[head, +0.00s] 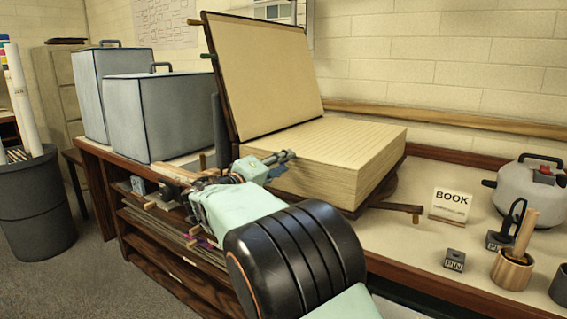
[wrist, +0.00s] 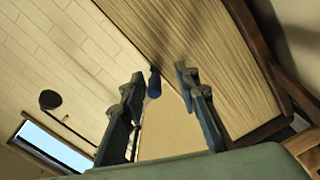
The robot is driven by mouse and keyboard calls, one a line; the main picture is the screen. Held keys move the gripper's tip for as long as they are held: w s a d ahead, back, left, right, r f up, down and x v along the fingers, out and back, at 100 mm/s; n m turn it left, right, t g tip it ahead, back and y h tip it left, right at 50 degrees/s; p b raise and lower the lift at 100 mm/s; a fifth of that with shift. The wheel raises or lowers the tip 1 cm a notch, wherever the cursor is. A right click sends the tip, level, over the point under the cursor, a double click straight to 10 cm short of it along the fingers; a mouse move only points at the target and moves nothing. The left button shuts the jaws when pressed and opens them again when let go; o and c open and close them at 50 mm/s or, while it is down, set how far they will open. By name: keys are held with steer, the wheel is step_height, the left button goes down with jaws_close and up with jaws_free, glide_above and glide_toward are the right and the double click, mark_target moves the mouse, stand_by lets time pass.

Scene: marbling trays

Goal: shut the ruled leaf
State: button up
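A thick book (head: 335,180) lies open on the bench, its top page ruled with fine lines. A plain beige leaf with a dark edge (head: 265,75) stands steeply raised at the book's left side, with small tabs on its outer edge. My gripper (head: 282,158) is at the book's near left corner, low beside the raised leaf. In the wrist view, my gripper's fingers (wrist: 158,74) are apart. A dark blue peg (wrist: 154,82) shows between them, and I cannot tell whether they touch it. The ruled surface (wrist: 200,50) fills the upper right of that view.
A wooden handle (head: 396,207) juts out at the book's right. A BOOK sign (head: 450,204), a grey pot (head: 530,188) and a wooden cup (head: 512,271) stand farther right. Two grey boxes (head: 160,118) stand left of the leaf. Bench space right of the book is partly clear.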

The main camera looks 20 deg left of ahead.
steer(key=shift+r, duration=0.1)
steer(key=v, duration=1.2)
steer(key=shift+d, duration=0.1)
